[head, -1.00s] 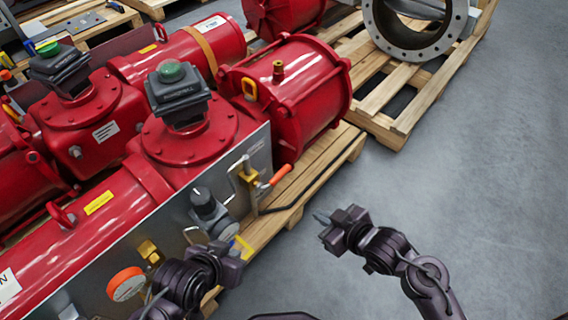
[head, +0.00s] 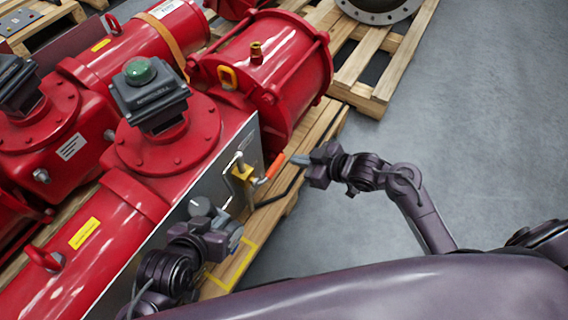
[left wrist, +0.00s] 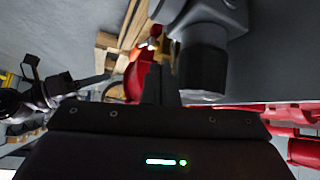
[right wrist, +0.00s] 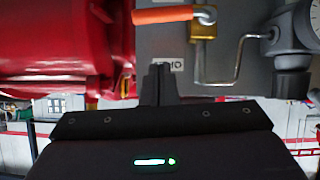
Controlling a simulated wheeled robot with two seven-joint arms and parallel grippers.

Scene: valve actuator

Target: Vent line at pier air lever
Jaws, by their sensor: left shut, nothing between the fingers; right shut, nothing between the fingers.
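The air lever has an orange handle (head: 275,167) on a brass valve (head: 243,174) at the panel's right end. In the right wrist view the orange handle (right wrist: 165,15) lies level, left of the brass body (right wrist: 204,32). My right gripper (head: 300,159) is shut and empty, its tip close to the handle's free end; contact cannot be told. My left gripper (head: 236,232) is shut and empty in front of the panel, by the grey regulator knob (head: 200,207). In the left wrist view a dark cylindrical knob (left wrist: 203,68) is just right of its fingers.
A grey panel (head: 185,235) fronts the red actuator (head: 262,80), which sits on a wooden pallet (head: 318,135). A green-topped indicator box (head: 150,95) stands above. A thin metal tube (right wrist: 235,75) runs from the valve towards a gauge (right wrist: 308,22).

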